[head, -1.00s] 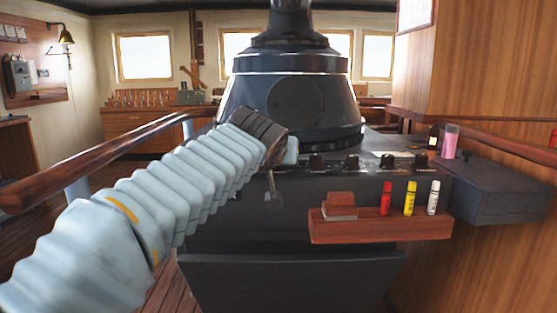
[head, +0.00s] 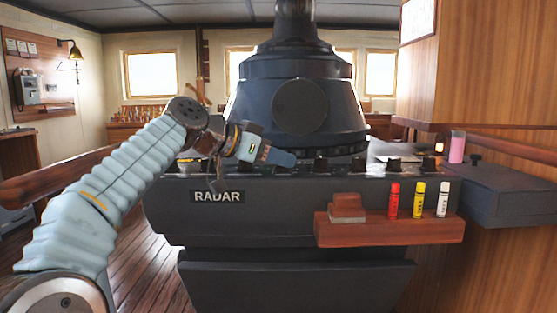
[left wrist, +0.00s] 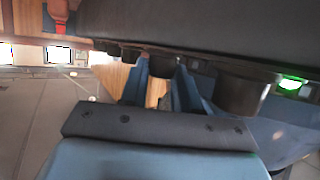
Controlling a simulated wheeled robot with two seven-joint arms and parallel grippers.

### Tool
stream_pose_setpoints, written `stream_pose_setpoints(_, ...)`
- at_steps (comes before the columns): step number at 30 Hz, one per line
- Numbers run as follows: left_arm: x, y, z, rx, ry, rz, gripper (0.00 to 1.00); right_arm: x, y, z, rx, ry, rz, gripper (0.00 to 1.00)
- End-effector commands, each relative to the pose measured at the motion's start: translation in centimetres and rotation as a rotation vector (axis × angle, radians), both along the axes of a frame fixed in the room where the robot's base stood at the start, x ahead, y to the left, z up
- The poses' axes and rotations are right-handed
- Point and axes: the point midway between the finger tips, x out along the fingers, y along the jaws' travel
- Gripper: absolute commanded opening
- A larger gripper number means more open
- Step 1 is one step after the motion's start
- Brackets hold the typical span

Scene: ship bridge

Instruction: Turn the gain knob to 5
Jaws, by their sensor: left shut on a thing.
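The radar console has a row of dark knobs along its top front edge, such as the knob (head: 321,165) right of my gripper. My left gripper (head: 285,158) is at the left part of this row, its fingers pointing right. In the left wrist view its two blue fingers (left wrist: 163,78) stand either side of a dark knob (left wrist: 160,53) and are shut on it. Another dark knob (left wrist: 238,92) is close beside the right finger. The knob labels and pointer marks are too small to read, so I cannot tell which is the gain knob. My right gripper is not in view.
A RADAR plate (head: 217,196) is on the console front. A wooden shelf (head: 390,231) holds a block (head: 347,207) and red, yellow and white tubes. A green lamp (left wrist: 291,83) glows near the knobs. A pink cup (head: 457,147) stands at right.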

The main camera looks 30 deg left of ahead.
Motion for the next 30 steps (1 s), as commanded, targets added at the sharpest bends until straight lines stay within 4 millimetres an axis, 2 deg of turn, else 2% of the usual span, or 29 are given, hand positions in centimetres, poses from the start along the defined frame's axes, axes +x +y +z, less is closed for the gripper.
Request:
stream_pose_setpoints(9,0.04,0.18,0.08,0.001,0.0,-0.087,0.0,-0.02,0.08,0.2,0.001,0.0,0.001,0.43)
stream_pose_setpoints(23,0.02,0.18,0.05,0.001,0.0,-0.097,0.0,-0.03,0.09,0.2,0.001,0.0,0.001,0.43)
stream_pose_setpoints(24,0.02,0.18,0.05,0.001,0.0,-0.097,0.37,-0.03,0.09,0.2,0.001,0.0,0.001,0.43)
stream_pose_setpoints(28,0.03,0.17,0.04,0.001,0.0,-0.097,0.56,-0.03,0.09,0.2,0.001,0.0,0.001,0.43)
stream_pose_setpoints(30,0.04,0.17,0.03,0.001,0.0,-0.097,0.56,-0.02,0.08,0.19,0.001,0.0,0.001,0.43)
